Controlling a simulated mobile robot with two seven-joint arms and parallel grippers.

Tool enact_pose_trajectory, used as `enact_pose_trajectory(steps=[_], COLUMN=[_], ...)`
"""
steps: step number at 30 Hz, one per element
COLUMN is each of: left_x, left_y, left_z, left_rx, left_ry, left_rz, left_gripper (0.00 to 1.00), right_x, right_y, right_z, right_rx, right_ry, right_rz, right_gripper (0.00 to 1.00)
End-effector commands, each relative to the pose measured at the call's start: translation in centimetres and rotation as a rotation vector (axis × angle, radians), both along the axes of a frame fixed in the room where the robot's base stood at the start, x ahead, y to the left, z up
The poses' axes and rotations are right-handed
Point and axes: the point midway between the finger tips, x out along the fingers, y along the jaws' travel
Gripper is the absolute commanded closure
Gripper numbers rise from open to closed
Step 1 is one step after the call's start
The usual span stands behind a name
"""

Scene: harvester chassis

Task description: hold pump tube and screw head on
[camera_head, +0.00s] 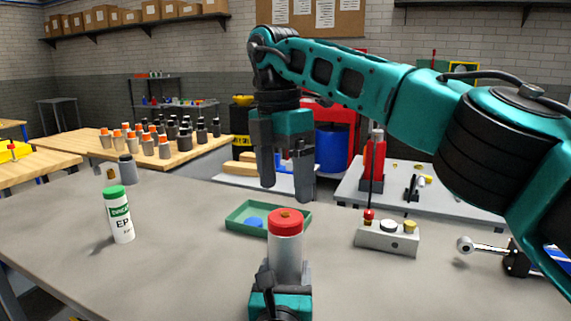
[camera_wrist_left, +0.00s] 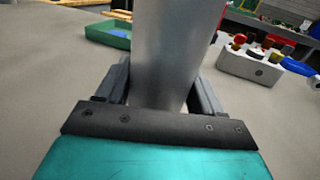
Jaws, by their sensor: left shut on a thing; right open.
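The pump tube (camera_head: 286,262) is a grey cylinder standing upright near the front of the bench. A red head (camera_head: 286,224) with a small orange-brown centre sits on its top; I cannot tell how tightly it is seated. My left gripper (camera_head: 280,289) is shut around the lower part of the tube. In the left wrist view the tube (camera_wrist_left: 170,50) rises between the fingers of my left gripper (camera_wrist_left: 162,92), and its top is out of frame. My right gripper (camera_head: 286,190) is open and empty, pointing down just above the red head, its fingers apart.
A green tray (camera_head: 240,229) with a blue disc (camera_head: 252,222) lies behind the tube. A white-and-green bottle (camera_head: 119,215) stands at left. A grey block with knobs (camera_head: 386,238) and a ball-ended lever (camera_head: 465,245) are at right. The bench between bottle and tube is clear.

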Motion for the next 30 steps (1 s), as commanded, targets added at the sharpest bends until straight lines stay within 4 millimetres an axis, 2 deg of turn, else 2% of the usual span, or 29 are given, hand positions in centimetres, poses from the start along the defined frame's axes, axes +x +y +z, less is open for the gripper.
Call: enact_pose_trajectory(steps=[30], left_x=[0.0], left_y=[0.0], left_z=[-0.1], left_rx=[-0.001], left_ry=[0.002], left_rz=[-0.001], left_gripper=[1.0], right_x=[0.0], right_y=[-0.2], right_z=[1.6], right_rx=[0.093], right_ry=[0.06], right_rz=[1.992], right_gripper=[0.17])
